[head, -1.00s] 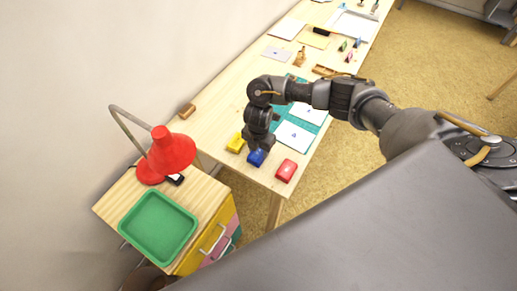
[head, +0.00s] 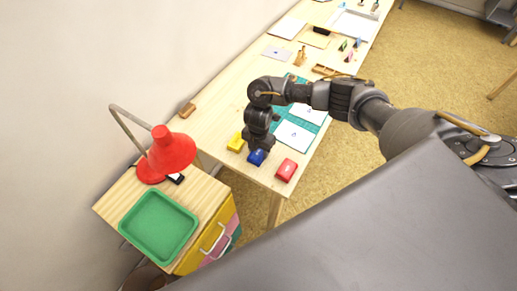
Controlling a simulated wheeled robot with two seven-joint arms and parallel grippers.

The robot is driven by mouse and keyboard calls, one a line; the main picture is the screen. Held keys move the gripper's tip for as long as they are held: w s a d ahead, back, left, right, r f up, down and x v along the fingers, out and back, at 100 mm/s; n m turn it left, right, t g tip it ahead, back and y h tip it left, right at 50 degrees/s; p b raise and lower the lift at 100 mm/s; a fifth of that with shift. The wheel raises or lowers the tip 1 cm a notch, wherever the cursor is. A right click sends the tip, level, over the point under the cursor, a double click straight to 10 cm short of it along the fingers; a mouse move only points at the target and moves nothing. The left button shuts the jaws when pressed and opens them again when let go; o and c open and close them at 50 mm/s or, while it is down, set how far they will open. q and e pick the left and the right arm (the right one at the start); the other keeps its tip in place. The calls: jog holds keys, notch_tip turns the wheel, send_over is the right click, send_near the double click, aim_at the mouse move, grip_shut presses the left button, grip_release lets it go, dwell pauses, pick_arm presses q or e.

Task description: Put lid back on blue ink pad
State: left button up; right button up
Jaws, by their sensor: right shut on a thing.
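The blue ink pad (head: 257,158) sits on the wooden table near its front end, between a yellow pad (head: 236,142) and a red pad (head: 286,170). My right gripper (head: 259,149) points down at the blue pad and is shut on its blue lid. The fingertips are small and partly hidden by the gripper body, and I cannot tell whether the lid is fully seated on the pad. My left gripper does not show.
A green cutting mat (head: 281,118) with white paper (head: 294,136) lies behind the pads. A drawer cabinet at the lower left bears a green tray (head: 133,238) and a red lamp (head: 172,150). A small wooden block (head: 187,110) lies near the wall.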

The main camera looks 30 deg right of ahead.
dwell(0.3)
jog(key=o, duration=1)
jog(key=shift+o, duration=0.3)
jog(key=o, duration=0.4)
jog(key=shift+c, duration=0.2)
jog(key=shift+r+p, duration=3.5)
